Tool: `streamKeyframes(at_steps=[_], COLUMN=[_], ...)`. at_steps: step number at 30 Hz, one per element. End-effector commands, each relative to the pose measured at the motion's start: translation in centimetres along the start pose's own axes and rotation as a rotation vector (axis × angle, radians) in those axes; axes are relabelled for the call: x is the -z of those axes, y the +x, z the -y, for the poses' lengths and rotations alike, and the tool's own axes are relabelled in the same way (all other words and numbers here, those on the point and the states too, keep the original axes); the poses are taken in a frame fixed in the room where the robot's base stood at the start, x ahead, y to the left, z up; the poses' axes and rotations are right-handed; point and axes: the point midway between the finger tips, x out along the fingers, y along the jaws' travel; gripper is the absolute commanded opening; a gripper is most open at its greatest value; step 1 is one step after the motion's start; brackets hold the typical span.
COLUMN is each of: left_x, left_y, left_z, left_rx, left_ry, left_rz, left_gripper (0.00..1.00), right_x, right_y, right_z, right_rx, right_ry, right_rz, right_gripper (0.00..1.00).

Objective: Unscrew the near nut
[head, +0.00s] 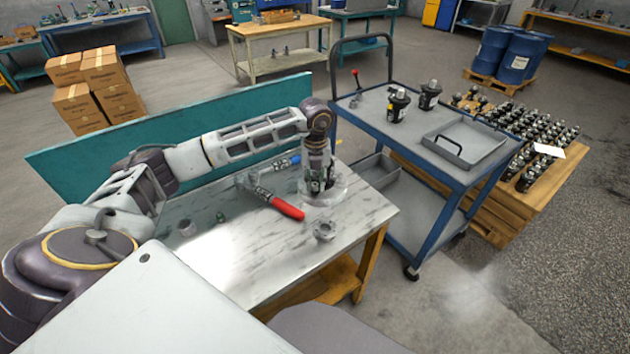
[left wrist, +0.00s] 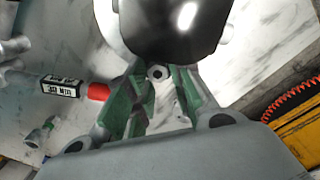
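My left gripper (head: 317,186) points down at a pale grey round base (head: 340,190) on the workbench. In the left wrist view its two green-padded fingers (left wrist: 158,92) stand apart. A small grey round part with a dark hole (left wrist: 157,73), perhaps the near nut, shows between the fingertips; I cannot tell whether they touch it. A large black rounded body (left wrist: 175,25), likely the motor, is just beyond the fingers. In the head view the gripper hides most of what stands on the base. My right gripper is not in view.
On the workbench (head: 240,265) lie a red-handled tool (head: 287,208), a grey ring-like part (head: 324,231) and small fittings (head: 187,228). A teal panel (head: 100,145) borders the far side. A blue cart (head: 450,175) with a grey tray stands close to the right.

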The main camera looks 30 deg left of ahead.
Motion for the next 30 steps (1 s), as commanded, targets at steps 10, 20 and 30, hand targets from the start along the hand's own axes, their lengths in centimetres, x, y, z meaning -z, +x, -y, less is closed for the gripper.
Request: streamKeyframes(at_steps=[10, 20, 30], left_x=[-0.61, -0.59, -0.44], left_y=[-0.28, -0.16, -0.14], left_z=[0.00, -0.07, -0.11], left_rx=[0.008, 0.006, 0.005], left_ry=[-0.005, 0.131, 0.332], left_rz=[0.015, 0.014, 0.012], left_gripper=[0.30, 0.30, 0.30], right_x=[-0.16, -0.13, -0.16], right_y=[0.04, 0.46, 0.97], right_z=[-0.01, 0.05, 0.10], right_rx=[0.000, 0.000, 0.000], right_ry=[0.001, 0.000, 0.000], right_rz=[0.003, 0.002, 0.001], right_gripper=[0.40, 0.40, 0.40])
